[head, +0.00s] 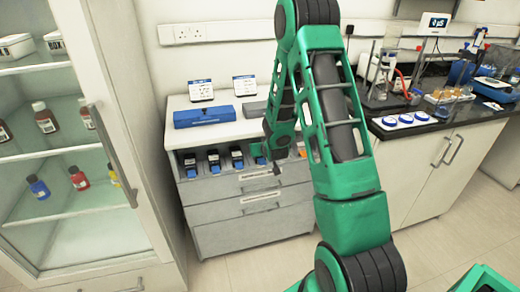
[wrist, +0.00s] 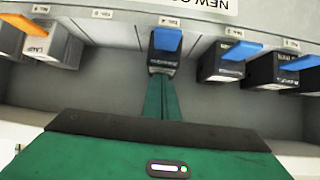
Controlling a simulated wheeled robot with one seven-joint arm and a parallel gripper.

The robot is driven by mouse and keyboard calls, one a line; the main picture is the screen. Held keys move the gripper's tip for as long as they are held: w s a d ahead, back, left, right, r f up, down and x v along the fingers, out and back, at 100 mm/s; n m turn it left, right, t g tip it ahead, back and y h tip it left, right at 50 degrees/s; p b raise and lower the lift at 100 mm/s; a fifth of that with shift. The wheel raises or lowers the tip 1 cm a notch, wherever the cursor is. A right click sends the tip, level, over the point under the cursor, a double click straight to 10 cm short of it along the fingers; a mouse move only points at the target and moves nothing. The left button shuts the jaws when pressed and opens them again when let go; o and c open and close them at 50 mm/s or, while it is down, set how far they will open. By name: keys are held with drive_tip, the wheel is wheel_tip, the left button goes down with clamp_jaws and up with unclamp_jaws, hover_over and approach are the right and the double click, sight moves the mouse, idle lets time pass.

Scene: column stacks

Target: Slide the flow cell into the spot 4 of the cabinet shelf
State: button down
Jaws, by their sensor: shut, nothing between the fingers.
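In the wrist view, which looks upside down, a dark flow cell with a blue tab (wrist: 163,55) sits in the shelf spot under the label 4, at the middle of the picture. My gripper (wrist: 164,90) is shut and empty, its green fingers pointing straight at the front of this cell. The fingertips are at or just before its lower face; I cannot tell whether they touch. In the head view the cabinet shelf (head: 225,174) is at the middle, and my arm covers the area around spot 4.
Other flow cells stand in the shelf, one blue-tabbed (head: 190,165) at the left end and one orange-tabbed (wrist: 45,42). The bay under label 5 looks empty. A blue case (head: 204,116) lies on the cabinet top. A glass-fronted cupboard (head: 62,165) is left, a dark-topped bench (head: 440,118) right.

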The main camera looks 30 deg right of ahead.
drive_tip(key=shift+s+a+f, duration=0.6)
drive_tip(key=shift+s+a, duration=0.1)
drive_tip(key=shift+s, duration=0.15)
drive_tip(key=shift+d+r, duration=0.15)
drive_tip(key=shift+r, duration=0.55)
drive_tip(key=shift+w+r, duration=0.1)
